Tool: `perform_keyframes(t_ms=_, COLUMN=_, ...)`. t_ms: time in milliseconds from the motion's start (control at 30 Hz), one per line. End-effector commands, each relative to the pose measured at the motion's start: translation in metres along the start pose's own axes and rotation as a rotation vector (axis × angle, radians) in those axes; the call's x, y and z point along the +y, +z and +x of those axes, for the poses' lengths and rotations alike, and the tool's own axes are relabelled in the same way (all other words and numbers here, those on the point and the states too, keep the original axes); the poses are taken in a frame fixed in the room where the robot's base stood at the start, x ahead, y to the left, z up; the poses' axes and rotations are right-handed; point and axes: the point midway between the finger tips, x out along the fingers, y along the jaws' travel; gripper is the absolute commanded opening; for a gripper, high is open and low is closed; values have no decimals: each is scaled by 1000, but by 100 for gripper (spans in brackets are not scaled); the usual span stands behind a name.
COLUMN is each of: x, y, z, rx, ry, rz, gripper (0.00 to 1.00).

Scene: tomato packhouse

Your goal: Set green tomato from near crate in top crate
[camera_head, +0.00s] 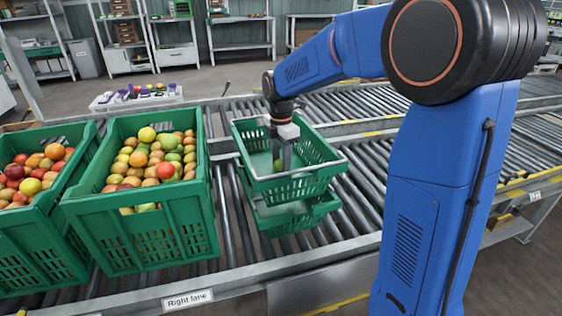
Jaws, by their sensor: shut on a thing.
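A green top crate (312,183) sits stacked on another green crate (297,213) on the rollers, right of the filled crates. My gripper (282,160) reaches down inside the top crate, its fingers shut on a small green tomato (277,165). The tomato is low in the crate; I cannot tell whether it touches the floor. The rest of the top crate's visible inside looks empty. Two green crates full of mixed red, orange, yellow and green tomatoes stand to the left, one in the middle (145,241) and one at the left edge (35,270).
Roller conveyors (350,215) run around the crates, with a "Right lane" label (188,299) on the front rail. A white tray of small coloured items (137,97) lies behind. Shelves (240,45) stand along the back wall. Rollers right of the stack are clear.

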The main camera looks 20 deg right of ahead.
Motion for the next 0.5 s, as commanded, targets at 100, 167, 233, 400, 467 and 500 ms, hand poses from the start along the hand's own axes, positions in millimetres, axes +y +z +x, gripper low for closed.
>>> perform_keyframes(t_ms=100, x=0, y=0, z=2, rx=0, ry=0, rz=0, gripper=28)
perform_keyframes(t_ms=167, x=0, y=0, z=2, rx=0, ry=0, rz=0, gripper=28)
perform_keyframes(t_ms=233, x=0, y=0, z=3, rx=0, ry=-1, rz=0, gripper=28)
perform_keyframes(t_ms=400, x=0, y=0, z=4, rx=0, ry=0, rz=0, gripper=58)
perform_keyframes(t_ms=467, x=0, y=0, z=4, rx=0, ry=0, rz=0, gripper=61)
perform_keyframes(t_ms=500, x=0, y=0, z=4, rx=0, ry=0, rz=0, gripper=61)
